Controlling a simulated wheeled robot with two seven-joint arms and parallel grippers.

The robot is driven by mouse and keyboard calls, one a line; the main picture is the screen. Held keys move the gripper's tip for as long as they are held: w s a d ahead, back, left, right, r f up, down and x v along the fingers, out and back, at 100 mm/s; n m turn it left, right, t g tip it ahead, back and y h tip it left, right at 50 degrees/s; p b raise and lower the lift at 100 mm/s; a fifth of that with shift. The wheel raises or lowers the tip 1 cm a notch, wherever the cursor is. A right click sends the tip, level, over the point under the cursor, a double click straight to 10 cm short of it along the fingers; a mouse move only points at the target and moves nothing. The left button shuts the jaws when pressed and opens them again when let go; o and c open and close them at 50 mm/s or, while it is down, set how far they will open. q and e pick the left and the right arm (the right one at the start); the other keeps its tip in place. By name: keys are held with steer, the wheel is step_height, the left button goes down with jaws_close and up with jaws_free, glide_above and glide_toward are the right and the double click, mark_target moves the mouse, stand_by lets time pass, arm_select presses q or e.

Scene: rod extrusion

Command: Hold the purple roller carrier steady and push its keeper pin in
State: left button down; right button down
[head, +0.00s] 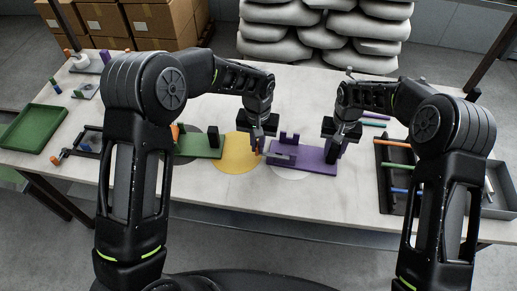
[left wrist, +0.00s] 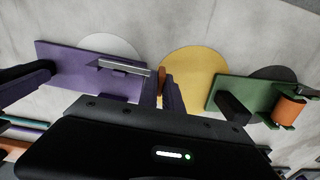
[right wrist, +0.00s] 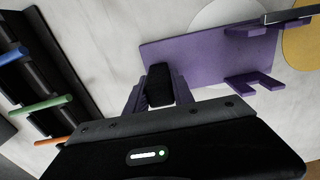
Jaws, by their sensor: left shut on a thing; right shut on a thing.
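The purple roller carrier (head: 318,158) lies flat on the table, with forked purple brackets (right wrist: 255,84) at its left end in the head view. My right gripper (head: 332,147) is shut on the black block (right wrist: 160,86) at the carrier's right end. My left gripper (head: 259,148) is shut on the orange end (left wrist: 162,82) of the keeper pin, just left of the carrier. The pin's grey shaft (left wrist: 125,68) points over the carrier at a bracket. It also shows in the right wrist view (right wrist: 288,16). I cannot tell how deep it sits.
A green carrier (head: 205,147) with an orange roller (left wrist: 288,110) lies to the left, beyond a yellow disc (head: 236,160). A green tray (head: 35,128) is at the far left. A dark rack with coloured rods (head: 396,167) stands at the right. The table's front is clear.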

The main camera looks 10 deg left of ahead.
arm_select(q)
steer(key=shift+d, duration=0.6)
arm_select(e)
steer(key=shift+a, duration=0.15)
arm_select(q)
steer(key=c, duration=1.5)
jaws_free()
steer(key=shift+a, duration=0.1)
steer(key=shift+o, duration=0.2)
steer(key=shift+r, duration=0.1)
step_height(320, 180, up, 12)
arm_select(e)
steer(key=c, duration=1)
jaws_free()
steer(key=shift+o, duration=0.5)
